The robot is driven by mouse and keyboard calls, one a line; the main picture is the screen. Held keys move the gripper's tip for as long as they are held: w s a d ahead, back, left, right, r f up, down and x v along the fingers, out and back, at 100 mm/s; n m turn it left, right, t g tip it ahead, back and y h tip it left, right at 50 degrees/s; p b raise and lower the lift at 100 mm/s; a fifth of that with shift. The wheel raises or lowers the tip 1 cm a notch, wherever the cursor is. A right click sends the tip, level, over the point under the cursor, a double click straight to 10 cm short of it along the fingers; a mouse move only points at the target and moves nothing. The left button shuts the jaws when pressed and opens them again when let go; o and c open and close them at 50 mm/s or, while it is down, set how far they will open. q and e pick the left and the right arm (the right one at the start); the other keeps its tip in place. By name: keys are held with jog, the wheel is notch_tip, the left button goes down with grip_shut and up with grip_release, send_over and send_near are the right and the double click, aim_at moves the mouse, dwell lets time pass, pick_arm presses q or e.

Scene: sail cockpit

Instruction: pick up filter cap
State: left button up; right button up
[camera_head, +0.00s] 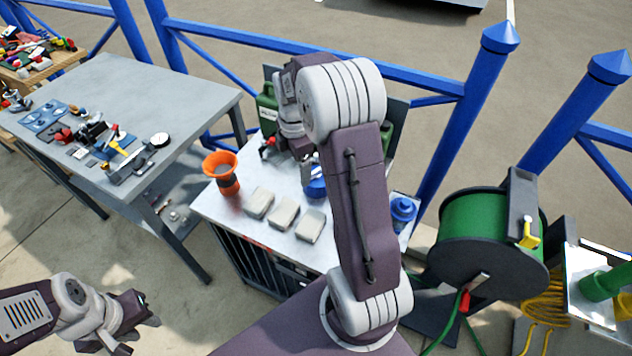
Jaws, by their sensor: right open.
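Two blue parts stand on the silver-topped cabinet (240,208). A blue round part (314,188) is half hidden behind my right arm, and a blue canister with a round top (403,209) stands at the right edge. I cannot tell which one is the filter cap. My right gripper (303,152) hangs over the back of the cabinet top, above and left of the half-hidden blue part. It is open, with its fingers partly hidden by the wrist. My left gripper (138,325) is low at the left, away from the cabinet; its finger gap is unclear.
An orange funnel-shaped part (221,168) and several pale blocks (259,203) stand on the cabinet top. A green canister (267,108) is behind. A grey table with tools (190,103) is left; a green hose reel (487,235) is right. Blue railings run behind.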

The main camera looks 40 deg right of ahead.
send_over(318, 179)
jog(key=w+d, duration=0.1)
jog(key=d, duration=0.1)
jog(key=shift+g, duration=0.3)
jog(key=f, duration=0.4)
jog(key=shift+a+f, duration=0.15)
jog(key=shift+a, duration=0.1)
jog(key=f, duration=0.3)
jog(key=shift+s+a+f+b, duration=0.1)
jog(key=shift+a+b, duration=0.15)
jog(key=shift+b, duration=0.1)
jog(key=shift+d+f, duration=0.1)
jog(key=shift+f, duration=0.35)
jog(key=f, duration=0.4)
jog(key=shift+a, duration=0.25)
jog(key=shift+w+f, duration=0.2)
jog(key=shift+f, duration=0.15)
jog(key=c, duration=1.2)
